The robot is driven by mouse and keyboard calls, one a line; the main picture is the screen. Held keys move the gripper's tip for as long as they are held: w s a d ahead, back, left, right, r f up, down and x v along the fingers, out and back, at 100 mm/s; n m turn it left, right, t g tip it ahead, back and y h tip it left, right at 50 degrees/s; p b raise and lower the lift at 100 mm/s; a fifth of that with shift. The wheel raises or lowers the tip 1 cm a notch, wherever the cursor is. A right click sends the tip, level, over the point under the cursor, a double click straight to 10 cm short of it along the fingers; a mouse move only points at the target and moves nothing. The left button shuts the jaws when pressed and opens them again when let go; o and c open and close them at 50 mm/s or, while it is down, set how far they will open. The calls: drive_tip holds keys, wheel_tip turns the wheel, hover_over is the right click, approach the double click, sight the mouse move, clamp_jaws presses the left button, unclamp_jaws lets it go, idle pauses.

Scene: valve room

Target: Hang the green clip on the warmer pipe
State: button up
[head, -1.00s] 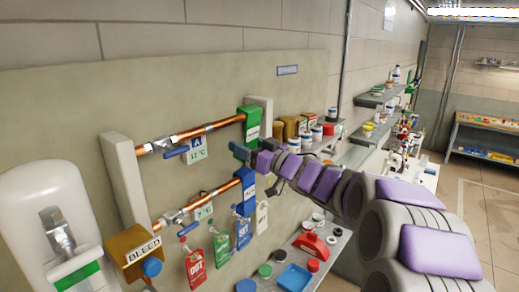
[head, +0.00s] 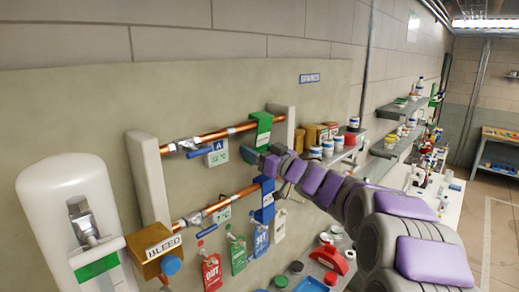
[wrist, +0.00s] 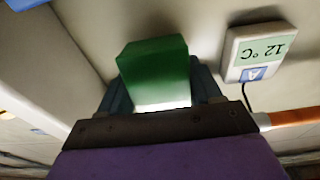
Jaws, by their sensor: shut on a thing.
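The green clip (head: 263,129) is over the upper copper pipe (head: 235,131), near its right end, its lower part reaching down to my gripper. My gripper (head: 251,156) is at the clip's lower end. In the wrist view the green clip (wrist: 155,72) sits between the fingers, and the gripper (wrist: 165,100) is shut on it. The upper pipe's display (wrist: 258,52) reads 12 °C, upside down in the wrist view. The lower copper pipe (head: 232,203) carries its own display (head: 222,215), hard to read now; a second earlier it showed 7 °C.
A blue clip (head: 268,198) is on the lower pipe. Red (head: 211,272), green (head: 238,255), blue (head: 261,239) and white (head: 280,225) tags hang below. A BLEED box (head: 160,250) and white dispenser (head: 68,215) stand left. Shelves with jars (head: 328,148) are right.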

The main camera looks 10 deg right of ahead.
drive_tip(key=shift+w+d+f, duration=0.2)
drive_tip(key=shift+d, duration=0.25)
drive_tip(key=shift+w+d, duration=0.1)
drive_tip(key=shift+d, duration=0.4)
drive_tip(key=o, duration=1.1)
drive_tip(key=shift+d, duration=0.15)
drive_tip(key=shift+o, duration=1.2)
drive_tip(key=shift+a, duration=0.75)
